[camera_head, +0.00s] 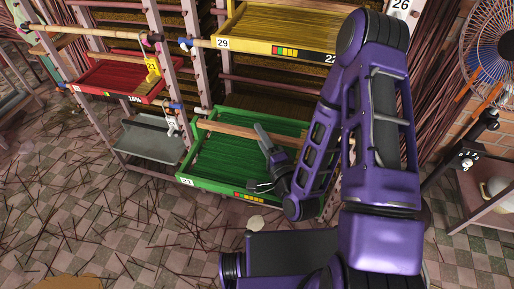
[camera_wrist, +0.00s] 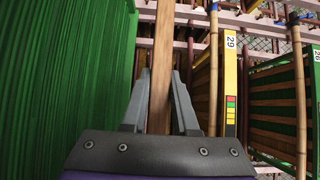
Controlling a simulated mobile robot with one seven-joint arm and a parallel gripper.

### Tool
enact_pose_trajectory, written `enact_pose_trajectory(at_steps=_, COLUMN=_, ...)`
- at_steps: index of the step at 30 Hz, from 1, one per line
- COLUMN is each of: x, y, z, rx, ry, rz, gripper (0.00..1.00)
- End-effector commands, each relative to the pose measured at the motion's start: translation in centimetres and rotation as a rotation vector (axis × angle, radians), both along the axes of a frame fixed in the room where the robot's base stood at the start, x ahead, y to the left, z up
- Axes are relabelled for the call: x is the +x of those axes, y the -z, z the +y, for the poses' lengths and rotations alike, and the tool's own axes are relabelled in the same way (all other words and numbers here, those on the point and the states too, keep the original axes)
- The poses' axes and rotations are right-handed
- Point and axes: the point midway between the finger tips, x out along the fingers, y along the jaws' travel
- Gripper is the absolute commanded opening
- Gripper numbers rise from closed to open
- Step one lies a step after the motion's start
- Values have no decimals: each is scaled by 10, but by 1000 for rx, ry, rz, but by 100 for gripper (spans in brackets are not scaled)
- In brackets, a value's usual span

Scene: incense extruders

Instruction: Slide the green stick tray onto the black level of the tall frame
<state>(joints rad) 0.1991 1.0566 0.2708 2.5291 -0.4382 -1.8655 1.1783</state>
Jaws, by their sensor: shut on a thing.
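My gripper (camera_head: 262,135) reaches over the tray from the right. In the wrist view, my gripper (camera_wrist: 160,85) has its fingers on both sides of the wooden bar (camera_wrist: 161,60) and is shut on it. Green sticks (camera_wrist: 60,80) fill the left of that view. I cannot make out a black level for certain; the frame behind the tray is partly hidden.
The yellow tray (camera_head: 222,43), numbered 29, is above the green one. A red tray (camera_head: 110,94) and a grey tray (camera_head: 150,152) are at left. A fan (camera_head: 490,45) stands at right. The tiled floor in front is strewn with thin sticks.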

Motion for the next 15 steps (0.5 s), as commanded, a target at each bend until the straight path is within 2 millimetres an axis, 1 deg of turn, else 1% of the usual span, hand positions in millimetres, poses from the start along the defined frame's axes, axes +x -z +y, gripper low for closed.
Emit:
enact_pose_trajectory(at_steps=1, x=6, y=-6, z=-2, rx=0, ry=1, rz=-4, gripper=0)
enact_pose_trajectory(at_steps=15, x=58, y=-5, z=-19, rx=0, ry=0, rz=-4, gripper=0)
